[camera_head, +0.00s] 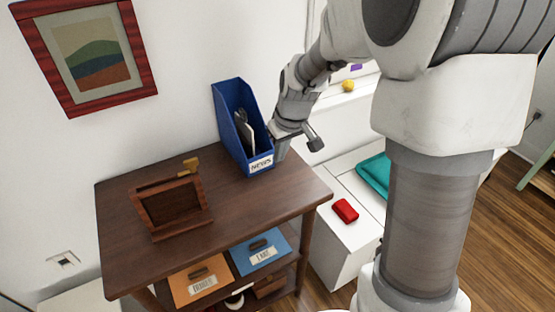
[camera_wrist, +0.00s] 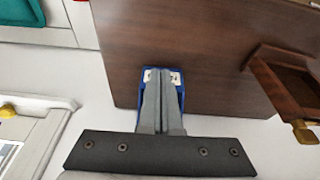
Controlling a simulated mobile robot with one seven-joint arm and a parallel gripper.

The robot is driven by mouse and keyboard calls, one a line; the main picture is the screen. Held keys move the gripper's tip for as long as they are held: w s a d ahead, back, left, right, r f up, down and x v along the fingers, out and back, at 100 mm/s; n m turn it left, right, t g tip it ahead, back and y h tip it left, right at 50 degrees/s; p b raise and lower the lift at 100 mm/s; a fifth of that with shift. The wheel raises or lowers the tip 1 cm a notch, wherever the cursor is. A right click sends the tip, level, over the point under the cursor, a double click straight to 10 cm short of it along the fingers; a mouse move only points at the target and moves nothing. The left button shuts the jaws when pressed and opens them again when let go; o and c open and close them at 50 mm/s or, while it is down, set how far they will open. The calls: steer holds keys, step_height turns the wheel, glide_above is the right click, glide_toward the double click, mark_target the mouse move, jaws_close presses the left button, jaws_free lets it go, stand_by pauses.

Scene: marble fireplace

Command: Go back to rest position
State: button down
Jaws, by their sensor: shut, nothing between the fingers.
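My gripper (camera_head: 282,150) is at the right side of a blue magazine file (camera_head: 232,115) that stands upright at the back right of a dark wooden table (camera_head: 255,200). The file has a white label and holds some papers or dark items. In the wrist view my gripper (camera_wrist: 161,130) has its two grey fingers together, with nothing between them. The blue file (camera_wrist: 182,88) shows just beneath and around the fingers there. I cannot tell whether the fingers touch it.
A wooden frame-like stand (camera_head: 172,205) is on the table's left. Orange (camera_head: 200,282) and blue (camera_head: 262,250) labelled drawers or boxes sit on the shelf below. A framed picture (camera_head: 88,50) hangs on the wall.

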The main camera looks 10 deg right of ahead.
steer(key=s+d+r+m+t+h+p, duration=0.1)
steer(key=s+r+m+p, duration=0.3)
steer(key=s+r, duration=1.9)
steer(key=shift+s+d+t+p, duration=0.45)
steer(key=shift+t+p, duration=0.25)
steer(key=shift+p, duration=2.15)
steer(key=shift+r, duration=0.1)
